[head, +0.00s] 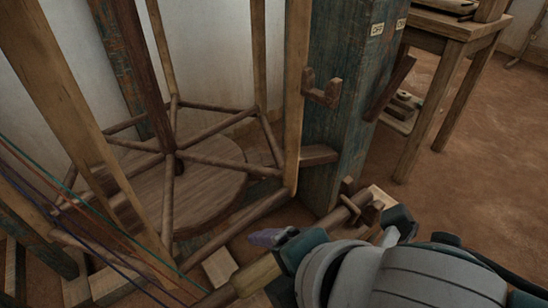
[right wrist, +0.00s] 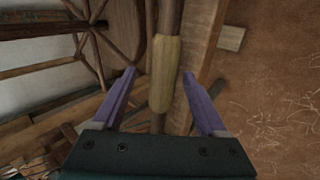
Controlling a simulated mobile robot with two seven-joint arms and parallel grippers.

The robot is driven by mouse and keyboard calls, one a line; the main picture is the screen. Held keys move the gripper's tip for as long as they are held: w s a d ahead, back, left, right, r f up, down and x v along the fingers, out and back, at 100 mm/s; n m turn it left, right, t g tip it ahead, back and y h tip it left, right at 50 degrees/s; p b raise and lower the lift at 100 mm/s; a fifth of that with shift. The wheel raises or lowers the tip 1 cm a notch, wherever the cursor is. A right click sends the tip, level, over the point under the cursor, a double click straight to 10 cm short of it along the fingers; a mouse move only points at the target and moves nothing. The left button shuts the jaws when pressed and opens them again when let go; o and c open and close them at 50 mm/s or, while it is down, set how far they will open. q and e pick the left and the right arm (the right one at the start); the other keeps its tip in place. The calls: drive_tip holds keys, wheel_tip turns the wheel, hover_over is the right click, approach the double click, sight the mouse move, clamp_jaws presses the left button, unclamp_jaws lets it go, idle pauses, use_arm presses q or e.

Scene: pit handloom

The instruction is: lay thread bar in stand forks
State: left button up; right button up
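A dark wooden bar with a paler sleeve (head: 258,275), which looks like the thread bar, slants across the bottom of the head view. Its far end reaches a small wooden fork (head: 368,207) near the foot of the blue post. My right gripper (head: 270,240) is above the bar, with one purple finger showing there. In the right wrist view the gripper (right wrist: 160,78) is open. The pale sleeve (right wrist: 166,62) shows between its fingers, with a gap on each side. I cannot tell how deep it sits. Another wooden fork (head: 322,92) is fixed higher up. My left gripper is not in view.
A tall wooden frame with a round base board (head: 205,185) fills the left. The worn blue post (head: 345,110) stands beside it. Coloured threads (head: 75,215) cross the lower left. A wooden table (head: 450,35) is at the upper right, with open earth floor (head: 490,150) below it.

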drive_tip(key=shift+s+d+r+p, duration=0.15)
drive_tip(key=shift+s+r+p, duration=0.05)
drive_tip(key=shift+r+p, duration=0.2)
drive_tip(key=s+d+r+m+p, duration=0.2)
drive_tip(key=r+m+p, duration=0.2)
drive_tip(key=r+p, duration=0.45)
drive_tip(key=s+d+r+m+h+p, duration=0.1)
drive_tip(key=s+d+r+m+p, duration=0.15)
drive_tip(key=r+p, duration=0.6)
drive_tip(key=s+d+r+m+p, duration=0.1)
drive_tip(key=r+m+p, duration=0.4)
drive_tip(key=r, duration=0.7)
drive_tip(key=s+d+r+m+g+h+p, duration=0.1)
drive_tip(key=s+d+r+m+h+p, duration=0.1)
drive_tip(key=s+d+r+m+p, duration=0.5)
drive_tip(key=s+d+r+m+g+h+p, duration=0.15)
drive_tip(key=d+r+m+p, duration=0.4)
drive_tip(key=r+p, duration=0.6)
wheel_tip(320, 180, up, 32)
drive_tip(key=w+p, duration=0.1)
drive_tip(key=p, duration=3.1)
drive_tip(key=shift+n+p, duration=0.35)
drive_tip(key=shift+n, duration=0.05)
